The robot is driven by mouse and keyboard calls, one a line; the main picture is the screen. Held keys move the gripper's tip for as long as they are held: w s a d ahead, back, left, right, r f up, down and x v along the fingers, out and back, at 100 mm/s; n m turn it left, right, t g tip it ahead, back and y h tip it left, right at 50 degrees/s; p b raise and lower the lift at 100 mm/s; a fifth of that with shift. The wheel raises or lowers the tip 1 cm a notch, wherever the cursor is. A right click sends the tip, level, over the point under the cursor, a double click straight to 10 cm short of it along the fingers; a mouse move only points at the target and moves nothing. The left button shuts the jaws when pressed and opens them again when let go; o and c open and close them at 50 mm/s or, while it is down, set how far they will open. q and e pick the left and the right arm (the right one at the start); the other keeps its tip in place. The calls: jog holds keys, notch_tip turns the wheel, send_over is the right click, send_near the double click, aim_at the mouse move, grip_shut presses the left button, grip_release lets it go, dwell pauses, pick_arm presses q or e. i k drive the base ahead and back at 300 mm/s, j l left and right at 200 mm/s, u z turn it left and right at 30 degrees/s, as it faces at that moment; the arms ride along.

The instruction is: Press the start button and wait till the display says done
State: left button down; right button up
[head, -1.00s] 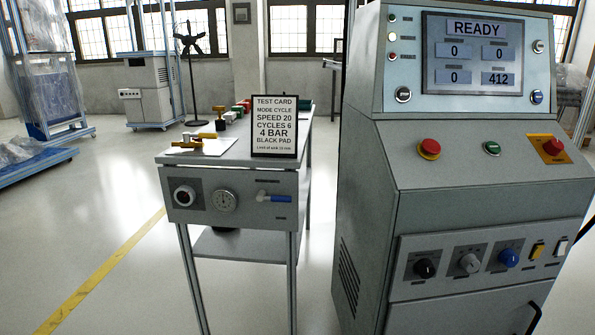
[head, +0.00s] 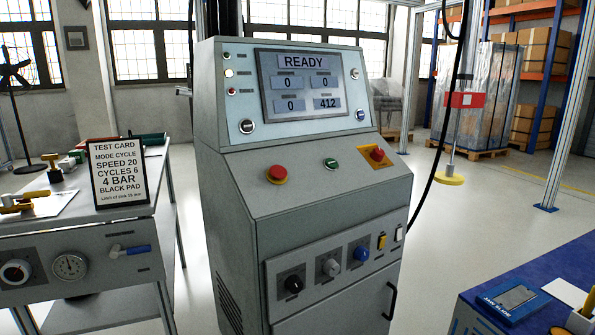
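The grey control console (head: 305,185) stands upright in the middle of the head view. Its display (head: 313,83) reads READY, with 0, 0, 0 and 412 in the boxes below. A green button (head: 332,163) sits on the sloped panel, between a red mushroom button (head: 277,174) at left and a red button on a yellow plate (head: 377,155) at right. Any label by the green button is too small to read. Neither of my grippers shows in this view.
A test card (head: 119,172) stands on the side bench (head: 80,240) at left. A blue-topped table (head: 570,270) is at lower right. A yellow-ended rod (head: 449,178) hangs right of the console. Floor is clear between the console and the blue-topped table.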

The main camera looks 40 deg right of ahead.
aim_at(330, 162)
jog(key=z, duration=1.3)
